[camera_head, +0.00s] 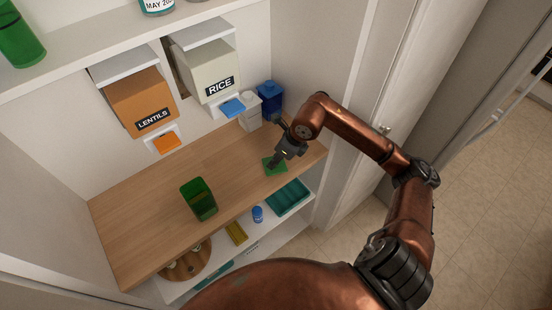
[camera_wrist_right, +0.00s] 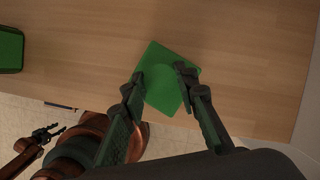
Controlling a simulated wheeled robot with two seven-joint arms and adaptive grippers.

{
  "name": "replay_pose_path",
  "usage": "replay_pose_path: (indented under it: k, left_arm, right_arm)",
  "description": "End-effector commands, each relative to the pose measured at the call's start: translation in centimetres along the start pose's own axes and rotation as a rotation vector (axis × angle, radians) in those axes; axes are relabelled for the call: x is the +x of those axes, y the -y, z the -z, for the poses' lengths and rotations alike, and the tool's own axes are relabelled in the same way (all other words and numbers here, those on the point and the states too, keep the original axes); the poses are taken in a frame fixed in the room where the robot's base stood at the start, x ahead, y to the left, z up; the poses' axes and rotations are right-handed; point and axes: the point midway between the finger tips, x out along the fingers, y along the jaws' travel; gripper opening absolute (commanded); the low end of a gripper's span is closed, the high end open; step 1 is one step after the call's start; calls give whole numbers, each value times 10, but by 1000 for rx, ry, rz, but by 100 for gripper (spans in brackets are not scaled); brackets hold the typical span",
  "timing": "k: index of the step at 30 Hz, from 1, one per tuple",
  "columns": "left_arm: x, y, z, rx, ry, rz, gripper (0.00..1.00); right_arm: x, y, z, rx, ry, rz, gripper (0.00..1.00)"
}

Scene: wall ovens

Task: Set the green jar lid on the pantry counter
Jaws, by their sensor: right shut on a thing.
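The green jar lid (camera_head: 269,166) is a flat square at the right end of the wooden pantry counter (camera_head: 150,225), near its front edge. It also shows in the right wrist view (camera_wrist_right: 165,88). My right gripper (camera_head: 276,162) is shut on the lid, with one finger on each side of it in the wrist view (camera_wrist_right: 158,75). The lid is at or just above the counter; I cannot tell whether it touches. My left gripper (camera_wrist_right: 50,132) shows small at the lower left of the wrist view, with fingers apart and empty.
A green jar (camera_head: 199,200) stands mid-counter. A white canister (camera_head: 250,112) and a blue canister (camera_head: 270,97) stand behind my right gripper. LENTILS (camera_head: 146,104) and RICE (camera_head: 207,72) dispensers hang at the back. The lower shelf holds a teal tray (camera_head: 288,197).

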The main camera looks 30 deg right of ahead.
Motion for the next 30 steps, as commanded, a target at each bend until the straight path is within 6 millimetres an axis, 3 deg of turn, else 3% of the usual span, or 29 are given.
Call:
replay_pose_path:
  k: [2, 3, 10, 22, 30]
  left_arm:
    - [2, 0, -1, 0, 1, 0, 40]
    - [2, 0, -1, 0, 1, 0, 40]
    - [1, 0, 0, 0, 0, 0, 40]
    - [-1, 0, 1, 1, -1, 0, 40]
    - [-6, 0, 3, 1, -4, 0, 40]
  right_arm:
    - [2, 0, 1, 0, 0, 0, 4]
    - [2, 0, 1, 0, 0, 0, 29]
    - [1, 0, 0, 0, 0, 0, 45]
    - [-7, 0, 0, -1, 0, 1, 45]
    - [-59, 1, -1, -2, 2, 4, 45]
